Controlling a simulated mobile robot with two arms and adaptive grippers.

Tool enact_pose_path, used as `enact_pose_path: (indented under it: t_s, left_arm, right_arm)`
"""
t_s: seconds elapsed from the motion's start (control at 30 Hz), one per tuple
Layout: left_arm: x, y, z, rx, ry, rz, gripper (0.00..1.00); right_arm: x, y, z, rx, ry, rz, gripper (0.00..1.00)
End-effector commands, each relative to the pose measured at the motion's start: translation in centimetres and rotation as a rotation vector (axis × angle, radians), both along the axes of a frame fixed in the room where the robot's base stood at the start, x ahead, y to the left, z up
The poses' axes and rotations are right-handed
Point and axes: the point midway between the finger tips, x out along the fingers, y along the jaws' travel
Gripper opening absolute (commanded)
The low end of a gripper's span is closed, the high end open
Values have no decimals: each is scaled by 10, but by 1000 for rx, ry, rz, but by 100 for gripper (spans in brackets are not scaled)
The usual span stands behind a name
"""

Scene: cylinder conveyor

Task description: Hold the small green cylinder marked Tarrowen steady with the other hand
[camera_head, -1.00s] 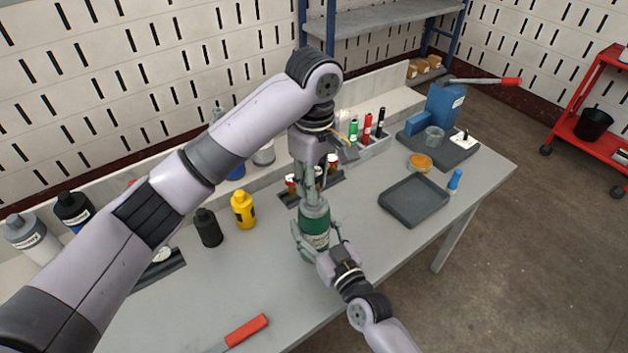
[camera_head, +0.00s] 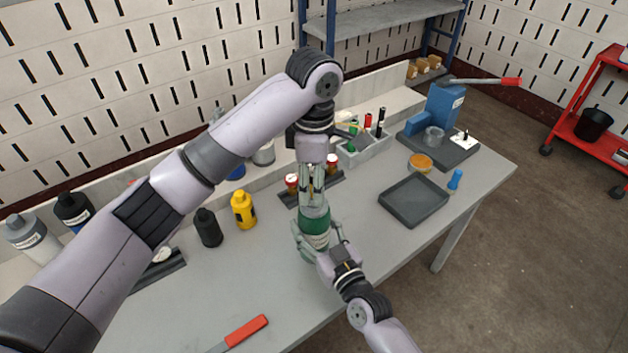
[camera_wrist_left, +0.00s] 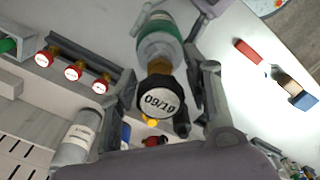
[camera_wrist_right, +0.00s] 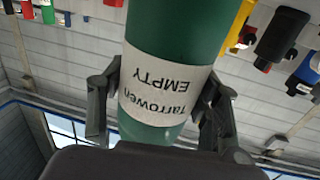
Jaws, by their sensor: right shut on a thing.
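The green cylinder (camera_head: 315,223) stands upright on the bench. In the right wrist view, its white label (camera_wrist_right: 160,85) reads "Tarrowen EMPTY", upside down. My right gripper (camera_head: 318,240) is shut on the cylinder's body, with one finger on each side of the label. My left gripper (camera_head: 313,192) points down over the cylinder's top. In the left wrist view, its open fingers stand on either side of a black cap marked 09/19 (camera_wrist_left: 160,97), with gaps visible. A brass valve (camera_wrist_left: 160,66) shows beneath the cap. Contact at the cylinder's base is hidden.
Red-capped items stand in a dark rack (camera_head: 340,178) behind the cylinder. A yellow bottle (camera_head: 243,210) and black bottle (camera_head: 208,228) stand to the left. An empty grey tray (camera_head: 413,201) lies right. A red-handled tool (camera_head: 246,330) lies at the front. Bench between is clear.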

Motion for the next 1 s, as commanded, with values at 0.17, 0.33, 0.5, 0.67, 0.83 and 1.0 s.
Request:
enact_pose_path:
  t_s: [0.17, 0.33, 0.5, 0.67, 0.83, 1.0]
  left_arm:
    - [0, 0, 0, 0, 0, -1, 46]
    - [0, 0, 3, 0, -1, -1, 46]
    - [1, 0, 16, 1, -3, -1, 46]
    - [0, 1, 25, 1, -1, -4, 46]
    - [0, 0, 25, 1, 0, -172, 46]
    - [0, 0, 25, 0, 0, -419, 46]
  right_arm:
    - [0, 0, 0, 0, -1, 0, 25]
    - [0, 0, 0, 0, -1, 0, 25]
    - [0, 0, 0, 0, -1, 0, 25]
    - [0, 0, 0, 0, -1, 0, 25]
    - [0, 0, 0, 0, -1, 0, 25]
    - [0, 0, 0, 0, -1, 0, 25]
